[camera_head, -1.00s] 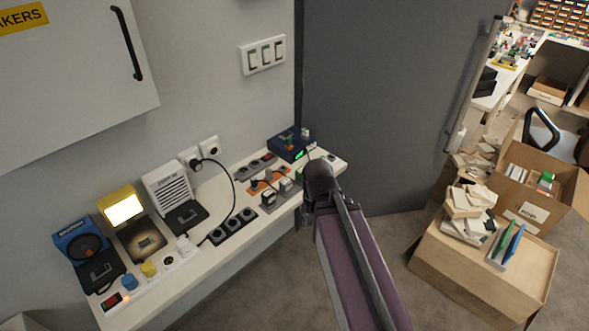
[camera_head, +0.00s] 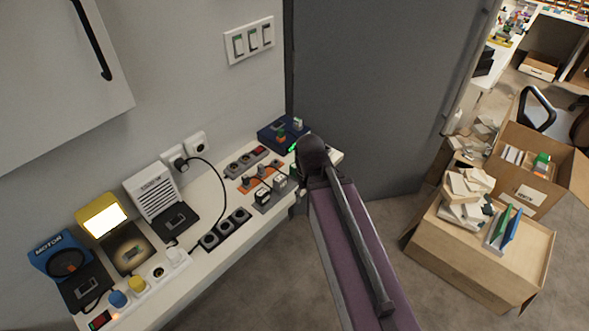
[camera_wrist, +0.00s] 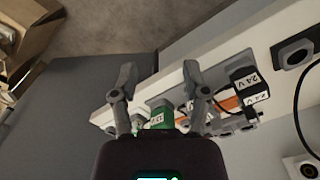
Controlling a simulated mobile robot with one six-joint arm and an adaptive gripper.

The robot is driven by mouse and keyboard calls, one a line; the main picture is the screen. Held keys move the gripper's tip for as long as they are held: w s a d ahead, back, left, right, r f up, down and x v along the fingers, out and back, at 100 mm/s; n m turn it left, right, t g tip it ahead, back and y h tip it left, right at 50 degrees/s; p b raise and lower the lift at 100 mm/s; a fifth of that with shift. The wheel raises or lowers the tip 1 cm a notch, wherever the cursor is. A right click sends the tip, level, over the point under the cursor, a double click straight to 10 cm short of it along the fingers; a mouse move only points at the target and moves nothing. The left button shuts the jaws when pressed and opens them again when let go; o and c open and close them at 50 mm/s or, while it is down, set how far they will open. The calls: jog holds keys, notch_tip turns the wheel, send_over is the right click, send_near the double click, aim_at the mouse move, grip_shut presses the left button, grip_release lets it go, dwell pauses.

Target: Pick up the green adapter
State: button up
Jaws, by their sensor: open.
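The green adapter (camera_wrist: 160,119) has a white label and shows low in the wrist view, between the fingers of my gripper (camera_wrist: 159,76). The fingers are spread, one on each side of it, and no contact is visible. The lower part of the adapter is cut off by the gripper body. It stands by a grey socket strip on the white bench.
Black adapters with white 24 V labels (camera_wrist: 243,79) sit close to the right finger. A blue device (camera_head: 283,133) stands at the back of the bench (camera_head: 232,228). A black cable (camera_head: 214,168) loops from the wall socket. Cartons (camera_head: 484,254) stand on the floor at right.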

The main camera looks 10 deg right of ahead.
jog(key=o, duration=0.3)
jog(key=shift+w+r, duration=0.1)
jog(key=shift+w, duration=0.05)
jog(key=shift+o, duration=0.3)
jog(key=w+r+n+p, duration=0.3)
jog(key=w+r+p, duration=0.1)
jog(key=w, duration=0.4)
jog(key=w+r+n+p, duration=0.4)
jog(key=w, duration=0.4)
jog(key=shift+d+r+p, duration=0.15)
jog(key=shift+r+p, duration=0.05)
jog(key=shift+p, duration=0.1)
jog(key=shift+s+f, duration=0.1)
jog(key=shift+f, duration=0.15)
notch_tip(320, 180, down, 8)
jog(key=b, duration=0.8)
jog(key=shift+f+b, duration=0.15)
jog(key=shift+b, duration=0.2)
jog(key=shift+f, duration=0.1)
jog(key=shift+f+b, duration=2.5)
jog(key=shift+b, duration=0.1)
jog(key=shift+s, duration=0.1)
grip_shut()
